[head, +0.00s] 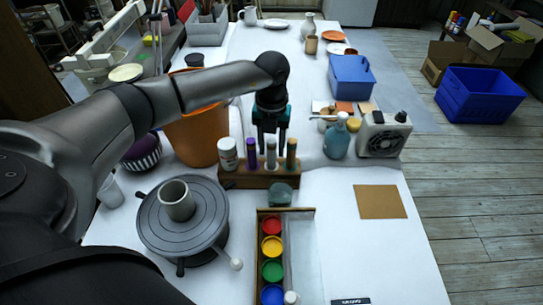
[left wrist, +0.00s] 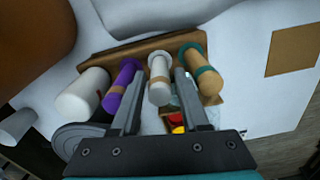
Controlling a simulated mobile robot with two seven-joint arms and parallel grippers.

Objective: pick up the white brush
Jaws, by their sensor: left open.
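The white brush (head: 271,153) stands upright in a wooden rack (head: 240,179), between a purple brush (head: 251,152) and a tan brush (head: 291,152). My left gripper (head: 271,145) points down over the rack and is open. In the left wrist view, the white brush (left wrist: 159,88) shows between the two fingers of the left gripper (left wrist: 157,74). The purple brush (left wrist: 123,85) is outside one finger and the tan brush (left wrist: 203,76) outside the other. I cannot tell whether the fingers touch the white brush. My right gripper is not in view.
A white jar (head: 228,153) stands at the rack's left end. A grey turntable (head: 150,216) holds a cup (head: 176,200). A paint box (head: 260,217) lies in front of the rack. A spray bottle (head: 337,139) and an orange bucket (head: 192,140) stand nearby.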

